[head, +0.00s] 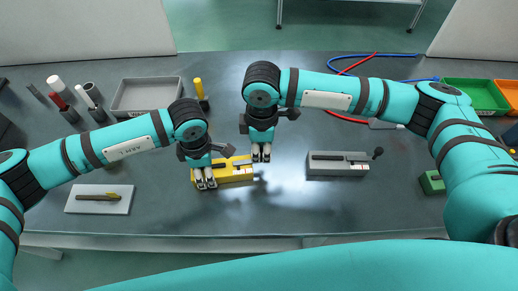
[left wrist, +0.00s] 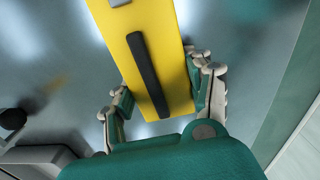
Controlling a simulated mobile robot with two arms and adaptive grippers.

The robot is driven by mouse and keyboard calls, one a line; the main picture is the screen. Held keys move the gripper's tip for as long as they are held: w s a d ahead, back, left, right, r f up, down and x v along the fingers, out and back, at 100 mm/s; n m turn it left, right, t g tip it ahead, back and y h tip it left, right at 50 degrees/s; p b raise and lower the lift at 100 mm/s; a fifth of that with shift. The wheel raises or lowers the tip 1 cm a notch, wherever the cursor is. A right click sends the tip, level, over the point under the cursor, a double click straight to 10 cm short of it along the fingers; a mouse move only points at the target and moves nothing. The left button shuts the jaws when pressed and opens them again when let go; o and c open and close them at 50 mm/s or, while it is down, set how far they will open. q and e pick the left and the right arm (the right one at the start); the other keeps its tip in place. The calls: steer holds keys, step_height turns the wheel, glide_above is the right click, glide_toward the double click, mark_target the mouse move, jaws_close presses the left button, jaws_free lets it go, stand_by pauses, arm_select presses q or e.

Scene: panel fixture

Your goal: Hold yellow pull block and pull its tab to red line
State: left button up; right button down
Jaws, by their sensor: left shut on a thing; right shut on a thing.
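The yellow pull block (head: 235,172) sits on the dark table, left of the middle. In the left wrist view the yellow block (left wrist: 179,78) has a long black slot or strip along its top. My left gripper (head: 206,184) is shut on the block's left part; in the left wrist view its fingers (left wrist: 160,100) lie along both sides. My right gripper (head: 261,158) is at the block's right end, shut on its tab, which the fingers mostly hide. I cannot make out the red line.
A grey block with a black-knobbed rod (head: 337,170) stands to the right. A white plate with a dark tool (head: 84,199) lies at left. A grey tray (head: 130,108) and a yellow-handled tool (head: 199,90) stand behind. The front strip of table is clear.

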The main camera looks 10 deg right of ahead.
steer(key=shift+d, duration=0.75)
arm_select(q)
steer(key=shift+a, duration=0.1)
arm_select(e)
steer(key=shift+a, duration=1.25)
steer(key=c, duration=1.2)
jaws_free()
